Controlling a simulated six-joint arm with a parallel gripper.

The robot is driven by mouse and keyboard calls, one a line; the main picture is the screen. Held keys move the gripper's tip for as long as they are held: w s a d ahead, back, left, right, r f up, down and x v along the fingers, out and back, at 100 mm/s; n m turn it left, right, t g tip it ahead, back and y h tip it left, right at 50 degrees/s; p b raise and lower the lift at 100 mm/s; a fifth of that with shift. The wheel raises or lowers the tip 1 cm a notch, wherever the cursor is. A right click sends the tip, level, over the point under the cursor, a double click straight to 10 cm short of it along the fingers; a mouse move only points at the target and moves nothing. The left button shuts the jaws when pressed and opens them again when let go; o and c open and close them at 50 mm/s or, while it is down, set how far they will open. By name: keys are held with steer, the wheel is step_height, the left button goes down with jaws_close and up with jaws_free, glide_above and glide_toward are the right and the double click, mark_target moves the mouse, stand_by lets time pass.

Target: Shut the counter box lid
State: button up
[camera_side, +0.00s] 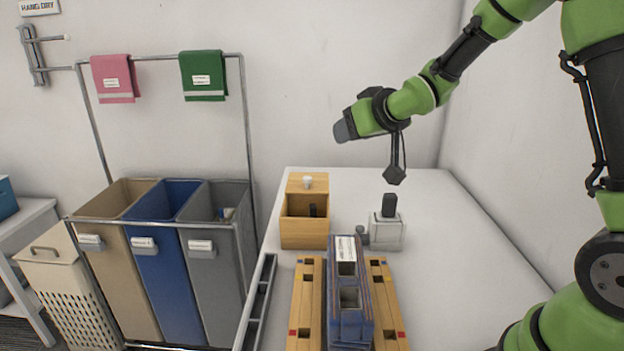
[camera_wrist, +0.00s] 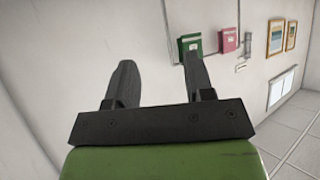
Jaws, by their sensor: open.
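The counter box (camera_side: 304,232) is a wooden box on the white counter, at its back left in the side view. The lid (camera_side: 294,184), wooden with a pale knob, stands raised at the back of the opening. My gripper (camera_wrist: 158,62) is open and empty in the wrist view, with its two dark fingers well apart. In the side view my wrist is high above the counter, right of the box and clear of it. The fingers are hard to make out there. The box is not in the wrist view.
A grey-white container (camera_side: 386,232) with a dark top stands right of the box. Laundry bins (camera_side: 165,260) stand left of the counter (camera_side: 470,240). The counter's right side is clear.

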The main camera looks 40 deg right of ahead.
steer(key=w+d+f+n+t, duration=0.1)
steer(key=w+d+f, duration=0.1)
steer(key=w+f, duration=0.3)
steer(key=n+t+y, duration=0.1)
steer(key=y, duration=0.1)
glide_toward(309, 179)
steer(key=shift+x, duration=4.55)
steer(key=shift+d, duration=0.1)
jaws_close()
